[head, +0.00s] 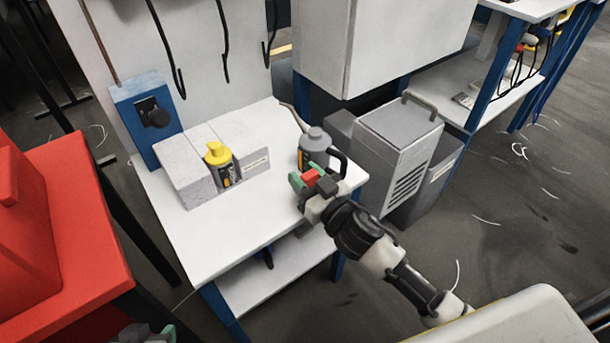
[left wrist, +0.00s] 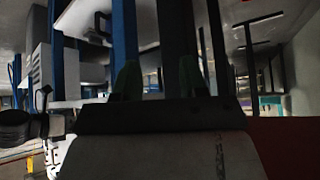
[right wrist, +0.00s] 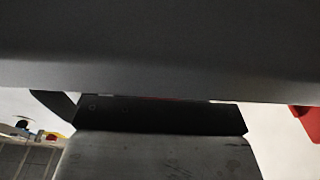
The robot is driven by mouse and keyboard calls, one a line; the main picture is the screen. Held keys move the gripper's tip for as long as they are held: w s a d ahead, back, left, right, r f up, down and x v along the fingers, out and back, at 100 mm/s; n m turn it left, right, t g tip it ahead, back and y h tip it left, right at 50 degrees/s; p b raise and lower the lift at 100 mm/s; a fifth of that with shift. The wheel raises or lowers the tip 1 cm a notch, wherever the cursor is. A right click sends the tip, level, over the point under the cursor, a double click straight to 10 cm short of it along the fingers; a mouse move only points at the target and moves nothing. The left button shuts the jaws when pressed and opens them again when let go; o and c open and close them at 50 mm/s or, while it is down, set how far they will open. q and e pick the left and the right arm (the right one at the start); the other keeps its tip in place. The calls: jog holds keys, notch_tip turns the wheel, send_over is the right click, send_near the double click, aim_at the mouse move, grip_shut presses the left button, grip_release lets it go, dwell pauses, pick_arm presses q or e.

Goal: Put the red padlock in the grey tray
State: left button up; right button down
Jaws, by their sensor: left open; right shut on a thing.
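The red padlock (head: 311,175) is between the green-tipped fingers of my right gripper (head: 308,178), above the front right corner of the white table (head: 220,237). My right gripper is shut on it. A dark grey surface fills the upper part of the right wrist view and hides most of the grip; I cannot tell what it is. My left gripper (head: 145,334) shows only in part at the bottom edge of the head view. In the left wrist view its fingers (left wrist: 159,82) are apart and empty. I cannot make out a grey tray.
On the table stand a grey oil can (head: 314,148), a yellow-capped bottle (head: 220,165), pale boxes (head: 190,178) and a blue box (head: 146,120). A grey cabinet (head: 398,140) stands right of the table. A red cabinet (head: 65,220) is at left. The table's front is clear.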

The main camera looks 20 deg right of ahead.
jog(key=c, duration=1)
grip_release()
